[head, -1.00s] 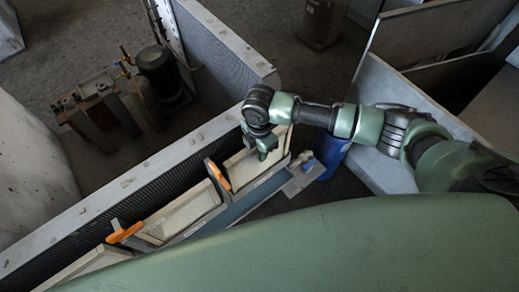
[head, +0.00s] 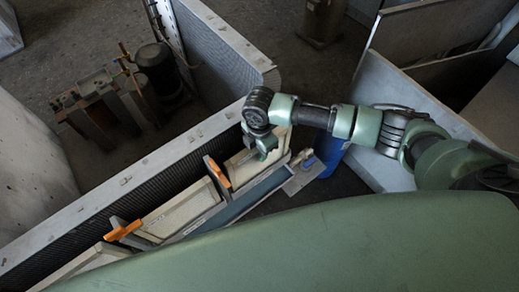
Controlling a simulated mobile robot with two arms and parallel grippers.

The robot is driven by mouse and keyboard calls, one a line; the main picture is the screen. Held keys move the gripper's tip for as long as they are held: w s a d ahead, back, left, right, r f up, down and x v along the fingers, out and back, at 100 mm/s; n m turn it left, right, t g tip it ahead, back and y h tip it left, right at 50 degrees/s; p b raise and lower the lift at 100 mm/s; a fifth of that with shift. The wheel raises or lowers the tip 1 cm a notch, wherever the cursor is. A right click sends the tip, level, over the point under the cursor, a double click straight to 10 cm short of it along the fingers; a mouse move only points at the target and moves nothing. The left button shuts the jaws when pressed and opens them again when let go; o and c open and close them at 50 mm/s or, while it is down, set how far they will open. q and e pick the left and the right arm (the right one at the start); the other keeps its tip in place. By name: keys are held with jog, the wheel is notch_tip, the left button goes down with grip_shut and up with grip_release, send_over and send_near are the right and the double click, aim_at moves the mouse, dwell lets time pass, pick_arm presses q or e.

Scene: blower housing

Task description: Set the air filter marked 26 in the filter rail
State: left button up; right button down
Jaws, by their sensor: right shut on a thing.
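A row of pale filter panels stands in the long filter rail (head: 262,186) against the dark mesh of the housing. My right gripper (head: 264,154) is at the rail's right end, pointing down, shut on the top edge of the rightmost pale panel, the air filter (head: 240,166). The panel appears to stand within the rail line; its lower edge is hidden by the rail, so I cannot tell how it sits. No number 26 is readable on any panel. Another panel (head: 182,211) stands to the left. My left gripper is out of view.
Orange-topped dividers (head: 217,172) and (head: 124,230) stand between the panels. A grey plate with a small fitting (head: 303,175) is at the rail's right end, near a blue cylinder (head: 330,152). A compressor-like unit (head: 158,72) stands behind the housing wall.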

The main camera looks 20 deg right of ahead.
jog(key=shift+f, duration=0.15)
dwell(0.5)
jog(key=c, duration=1.2)
grip_release()
notch_tip(320, 180, up, 8)
jog(key=shift+f, duration=0.1)
